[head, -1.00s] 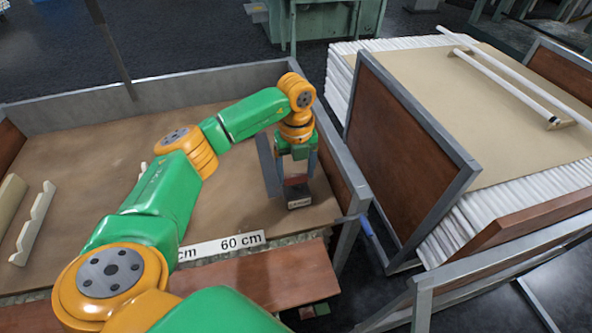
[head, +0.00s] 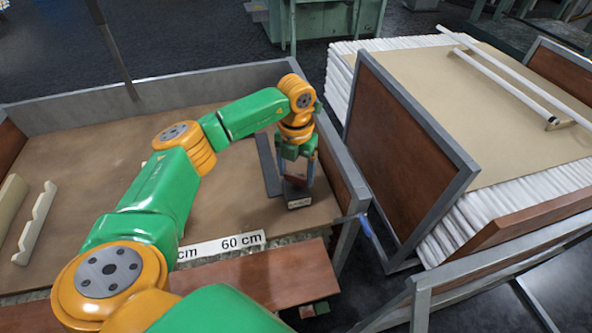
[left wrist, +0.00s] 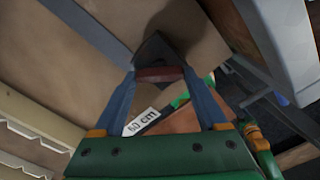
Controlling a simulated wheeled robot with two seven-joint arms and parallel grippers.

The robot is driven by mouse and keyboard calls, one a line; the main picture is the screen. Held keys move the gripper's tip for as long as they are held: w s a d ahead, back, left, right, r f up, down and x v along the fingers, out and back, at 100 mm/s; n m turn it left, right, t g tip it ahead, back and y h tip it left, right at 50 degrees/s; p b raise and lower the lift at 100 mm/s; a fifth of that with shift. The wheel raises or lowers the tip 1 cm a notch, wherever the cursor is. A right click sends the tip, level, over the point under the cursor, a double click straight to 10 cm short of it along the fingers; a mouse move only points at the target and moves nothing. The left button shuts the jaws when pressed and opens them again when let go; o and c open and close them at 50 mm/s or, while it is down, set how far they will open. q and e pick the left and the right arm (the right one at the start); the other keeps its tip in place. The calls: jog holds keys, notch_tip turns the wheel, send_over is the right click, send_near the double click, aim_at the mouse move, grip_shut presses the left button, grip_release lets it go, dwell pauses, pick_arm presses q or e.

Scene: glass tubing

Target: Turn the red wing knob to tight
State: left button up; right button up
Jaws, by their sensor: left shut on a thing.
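The red wing knob (head: 296,183) sits on top of a small dark block (head: 298,201) with a white label, near the right end of the bench. The label's lettering is too small to read. My left gripper (head: 297,179) reaches down from above and is shut on the knob, one finger on each side. In the left wrist view the knob (left wrist: 158,74) is a red bar between the fingertips, with the dark block (left wrist: 157,50) beyond it. My right gripper is not clearly seen in any view.
A dark grey strip (head: 266,165) lies on the bench left of the block. A white scale marked 60 cm (head: 240,242) runs along the front. The bench's raised right side (head: 345,165) stands close to the gripper. A notched pale rack (head: 36,222) lies far left.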

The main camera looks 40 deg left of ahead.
aim_at(296, 175)
pick_arm(q)
jog(key=m, duration=0.5)
jog(key=shift+m, duration=2.5)
jog(key=o, duration=1.3)
notch_tip(296, 175, up, 7)
jog(key=shift+r+b, duration=0.1)
jog(key=shift+b, duration=0.35)
